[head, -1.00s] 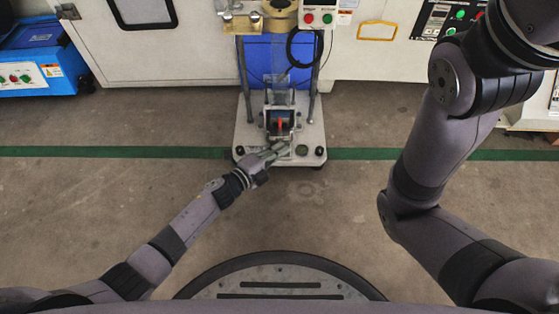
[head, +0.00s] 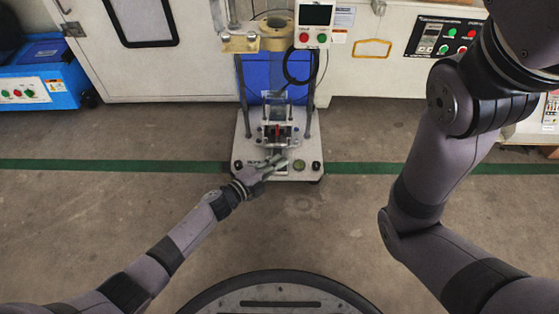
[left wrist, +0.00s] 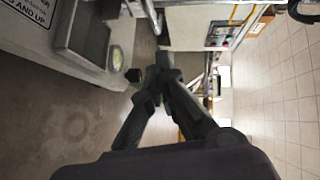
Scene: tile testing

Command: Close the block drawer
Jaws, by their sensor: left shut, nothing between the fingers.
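The block drawer (head: 277,134) is the small metal-framed unit with a red part, low on the front of the test machine (head: 240,150). I cannot tell exactly how far it stands out. My left gripper (head: 284,160) is in front of it, over the front of the machine's base plate, with its fingers pointing right. In the left wrist view my left gripper (left wrist: 163,62) is shut with nothing between the fingers. Whether it touches the drawer cannot be told. My right gripper is out of view; only my right arm shows.
Two posts flank the blue panel (head: 266,70) behind the drawer. A control box (head: 314,24) hangs above. A blue case (head: 42,76) stands at the far left. The floor in front is clear.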

